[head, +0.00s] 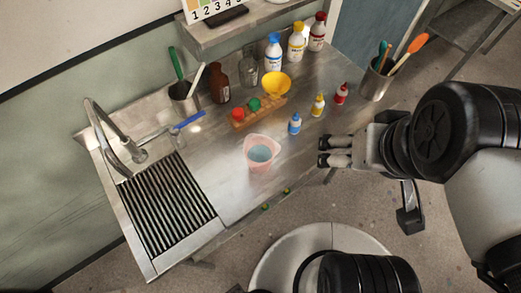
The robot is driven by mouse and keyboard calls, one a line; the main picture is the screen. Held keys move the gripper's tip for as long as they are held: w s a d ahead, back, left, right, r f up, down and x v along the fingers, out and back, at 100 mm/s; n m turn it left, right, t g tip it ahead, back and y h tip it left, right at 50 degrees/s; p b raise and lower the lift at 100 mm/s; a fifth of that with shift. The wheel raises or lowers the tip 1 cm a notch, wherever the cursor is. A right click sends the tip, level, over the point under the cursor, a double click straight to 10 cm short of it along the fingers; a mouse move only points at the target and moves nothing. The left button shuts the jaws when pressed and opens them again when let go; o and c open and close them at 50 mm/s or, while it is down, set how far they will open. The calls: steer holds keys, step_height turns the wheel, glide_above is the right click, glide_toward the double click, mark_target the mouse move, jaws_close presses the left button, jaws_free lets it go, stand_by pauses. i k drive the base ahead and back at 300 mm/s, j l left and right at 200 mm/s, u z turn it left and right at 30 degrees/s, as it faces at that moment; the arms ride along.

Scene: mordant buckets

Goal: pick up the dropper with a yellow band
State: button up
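The dropper with a yellow band (318,105) is a small white bottle with yellow on it. It stands upright on the metal counter, between a blue-banded dropper (294,124) at its lower left and a red-banded dropper (341,93) at its upper right. My gripper (322,152) reaches in from the right, below the yellow-banded dropper in the picture and apart from it. Its two dark-tipped fingers are spread with a gap between them, and nothing shows between them.
A pink translucent beaker (262,150) with bluish liquid stands left of my gripper. A wooden rack (250,117) holds red, green and yellow pieces. A metal pot (375,82) with tools stands at the right. A sink with a ribbed drainboard (165,205) is at the left. Several bottles stand behind.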

mark_target(317, 105)
steer(key=l+u, duration=0.15)
steer(key=u, duration=0.2)
steer(key=i+l+u, duration=0.1)
steer(key=u, duration=0.25)
steer(key=l+u, duration=0.85)
steer(key=l, duration=1.95)
steer(key=i+l, duration=0.15)
